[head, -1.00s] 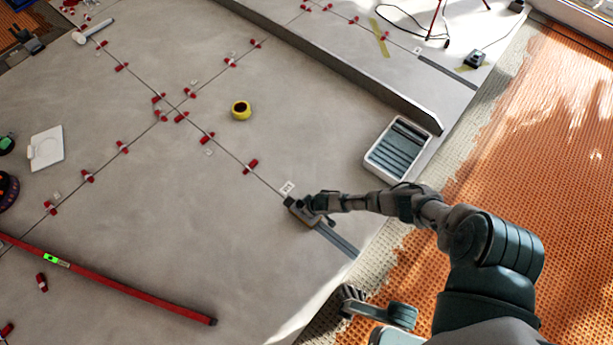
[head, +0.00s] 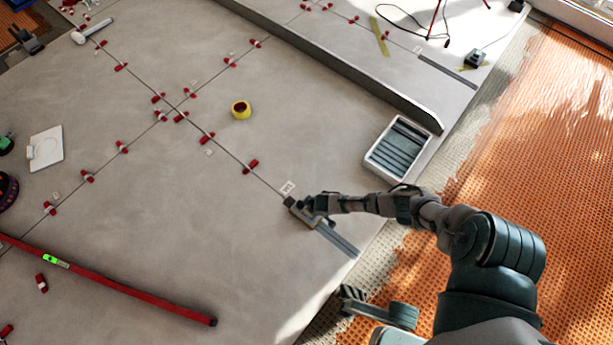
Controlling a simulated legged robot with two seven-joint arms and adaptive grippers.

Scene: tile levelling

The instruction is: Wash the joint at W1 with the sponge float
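My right gripper (head: 312,207) is low over the grey slab near its right edge. It appears shut on the sponge float (head: 301,216), a small tool with a dark end and a tan-grey body. The float sits at the joint line, and the gripper partly hides it. A small white label (head: 287,187), its lettering too small to read, lies just above the float. A dark grey strip of joint (head: 338,239) runs from the float down right to the slab edge.
A white wash tray (head: 373,164) with dark ribs stands right of the float, beside a raised step (head: 385,95). Orange matting (head: 540,170) covers the right.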

